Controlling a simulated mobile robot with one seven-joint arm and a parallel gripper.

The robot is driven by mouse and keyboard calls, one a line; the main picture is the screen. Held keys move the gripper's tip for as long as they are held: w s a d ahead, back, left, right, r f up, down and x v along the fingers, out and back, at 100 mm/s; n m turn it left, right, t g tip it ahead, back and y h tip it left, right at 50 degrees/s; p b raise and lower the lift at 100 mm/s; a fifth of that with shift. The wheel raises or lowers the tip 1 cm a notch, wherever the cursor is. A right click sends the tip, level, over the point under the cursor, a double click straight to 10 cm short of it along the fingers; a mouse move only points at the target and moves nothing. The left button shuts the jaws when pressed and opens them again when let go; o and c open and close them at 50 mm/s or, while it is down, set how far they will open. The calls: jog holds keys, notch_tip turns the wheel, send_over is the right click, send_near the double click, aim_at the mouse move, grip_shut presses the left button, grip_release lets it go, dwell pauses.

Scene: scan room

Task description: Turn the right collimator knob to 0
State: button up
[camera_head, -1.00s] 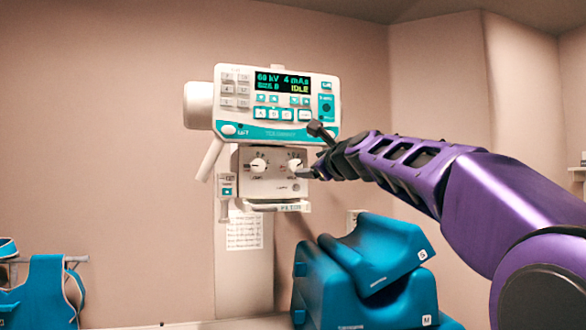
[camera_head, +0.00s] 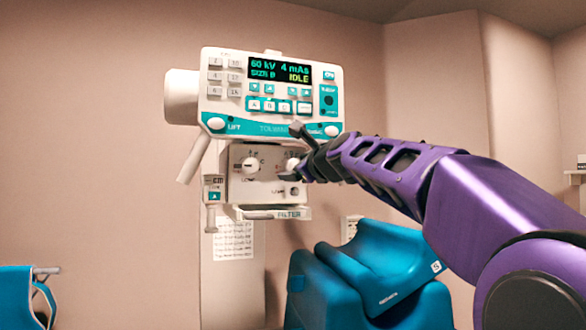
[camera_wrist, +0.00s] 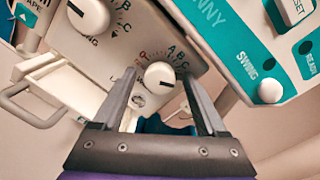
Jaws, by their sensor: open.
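The right collimator knob (camera_wrist: 159,75) is a white round dial with a dark pointer line, ringed by letters A, B, C and a red mark, in the wrist view. It lies between and just beyond the tips of my gripper (camera_wrist: 158,85), which is open and empty. In the head view the right knob (camera_head: 292,164) is partly hidden by my gripper (camera_head: 295,153). The left knob (camera_head: 250,165) is white and stands clear on the same collimator panel (camera_head: 265,188); it also shows in the wrist view (camera_wrist: 90,15).
The teal and white control console (camera_head: 270,90) sits right above the knobs, close to my gripper. A filter tray (camera_head: 275,213) juts out below. Blue padded blocks (camera_head: 375,275) stand below my arm. Open wall space lies left of the machine.

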grip_shut()
dwell(0.5)
jog(key=shift+a+n, duration=0.1)
jog(key=shift+n, duration=0.2)
jog(key=shift+n+h+b, duration=0.45)
jog(key=shift+n+b, duration=0.7)
jog(key=shift+n, duration=5.9)
jog(key=shift+n+h+b, duration=0.45)
jog(key=shift+n+b, duration=0.65)
jog(key=shift+n, duration=5.95)
